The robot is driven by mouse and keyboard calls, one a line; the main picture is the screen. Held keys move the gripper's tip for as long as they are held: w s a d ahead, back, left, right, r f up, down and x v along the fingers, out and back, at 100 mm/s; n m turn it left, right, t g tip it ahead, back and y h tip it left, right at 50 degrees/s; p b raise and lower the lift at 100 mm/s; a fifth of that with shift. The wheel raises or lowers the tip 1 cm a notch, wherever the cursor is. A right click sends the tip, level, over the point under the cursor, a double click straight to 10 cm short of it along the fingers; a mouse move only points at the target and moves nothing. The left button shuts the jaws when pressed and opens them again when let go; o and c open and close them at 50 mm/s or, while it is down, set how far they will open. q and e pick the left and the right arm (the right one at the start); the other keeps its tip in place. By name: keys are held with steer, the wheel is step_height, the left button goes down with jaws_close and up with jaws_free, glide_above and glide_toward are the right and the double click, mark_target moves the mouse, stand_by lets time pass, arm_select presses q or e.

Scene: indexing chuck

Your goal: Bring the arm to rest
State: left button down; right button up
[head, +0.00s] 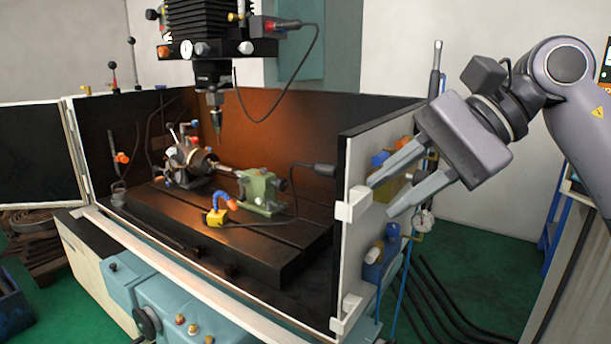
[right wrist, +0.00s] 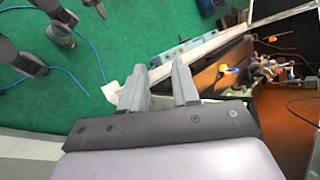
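My right gripper (head: 382,198) is raised at the right in the head view, outside the machine enclosure and close to its right side panel. Its two grey fingers point left and slightly down, with a clear gap and nothing between them. In the right wrist view the gripper (right wrist: 159,74) also shows spread, empty fingers. The indexing chuck (head: 192,157) sits on the dark machine table (head: 245,243) inside the enclosure, apart from the gripper. My left gripper is not in view.
The white enclosure panel (head: 357,245) stands close by the fingers. Valves and a gauge (head: 424,221) sit behind them. A green tailstock (head: 260,190) and the spindle head (head: 209,75) are within the enclosure. Green floor (head: 480,270) is open at right, apart from black hoses.

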steer(key=s+a+f+m+g+y, duration=0.25)
steer(key=a+f+m+y, duration=0.3)
steer(key=m+y, duration=0.5)
steer(key=w+d+f+n+t+h+p, duration=0.15)
steer(key=d+f+n+t+h, duration=0.35)
steer(key=f+n+t, duration=0.9)
steer(key=w+d+f+n+t+h, duration=0.35)
steer(key=f+n+t+h, duration=0.3)
steer(key=n, duration=1.45)
steer(key=s+d+f+m+g+h, duration=0.3)
steer(key=s+f+m+g, duration=0.1)
steer(key=s+f+m, duration=0.3)
steer(key=s+d+f+m+g+h, duration=0.3)
steer(key=s+f+m, duration=0.4)
steer(key=s+f, duration=0.4)
step_height(320, 180, down, 6)
steer(key=shift+s+d+r+g+h, duration=0.2)
steer(key=shift+s+d+g+h, duration=0.15)
steer(key=shift+g, duration=0.25)
